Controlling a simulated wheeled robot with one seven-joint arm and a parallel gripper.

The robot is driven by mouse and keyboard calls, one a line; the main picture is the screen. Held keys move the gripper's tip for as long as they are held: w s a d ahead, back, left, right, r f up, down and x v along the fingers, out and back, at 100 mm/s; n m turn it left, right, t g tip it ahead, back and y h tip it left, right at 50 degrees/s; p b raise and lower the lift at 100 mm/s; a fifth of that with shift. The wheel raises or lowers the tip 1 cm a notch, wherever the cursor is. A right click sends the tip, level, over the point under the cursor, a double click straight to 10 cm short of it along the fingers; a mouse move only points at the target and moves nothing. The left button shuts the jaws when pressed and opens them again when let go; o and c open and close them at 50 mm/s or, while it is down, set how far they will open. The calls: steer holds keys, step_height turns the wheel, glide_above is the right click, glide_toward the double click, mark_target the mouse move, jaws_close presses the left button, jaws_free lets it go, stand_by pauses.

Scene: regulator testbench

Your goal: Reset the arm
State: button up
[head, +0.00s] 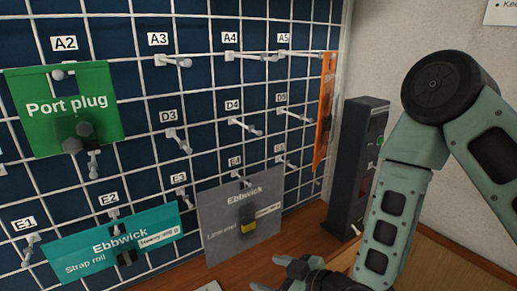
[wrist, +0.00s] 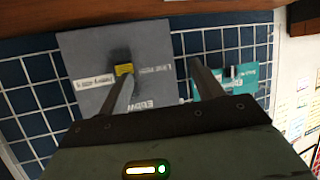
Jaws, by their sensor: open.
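My gripper (head: 285,275) shows at the bottom of the head view, low in front of the pegboard grid and below the grey Ebbwick card. In the wrist view my gripper (wrist: 163,82) has its two fingers spread apart, with nothing held between them. The grey Ebbwick card (head: 225,205) hangs on the grid near hook E4. It also shows in the wrist view (wrist: 95,55), upside down, behind the left finger. My arm reaches in from the right of the head view, bent at its elbow.
A green Port plug card (head: 35,130), a teal Ebbwick card (head: 80,255) and an orange card (head: 329,85) hang on the wire grid (head: 210,75). A dark control box (head: 355,150) stands on the wooden surface (head: 290,240) beside my arm. Several bare hooks stick out.

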steer(key=s+d+r+m+g+h, duration=0.1)
steer(key=s+d+r+g+h, duration=0.3)
steer(key=s+r, duration=0.3)
steer(key=s+d+r+m+g+h, duration=0.2)
steer(key=s+d+r+g+h, duration=0.2)
steer(key=s+d+r, duration=0.3)
steer(key=s+h, duration=0.1)
steer(key=s, duration=0.3)
steer(key=shift+s+r+h, duration=0.25)
steer(key=shift+s+h, duration=0.1)
steer(key=shift+h, duration=0.05)
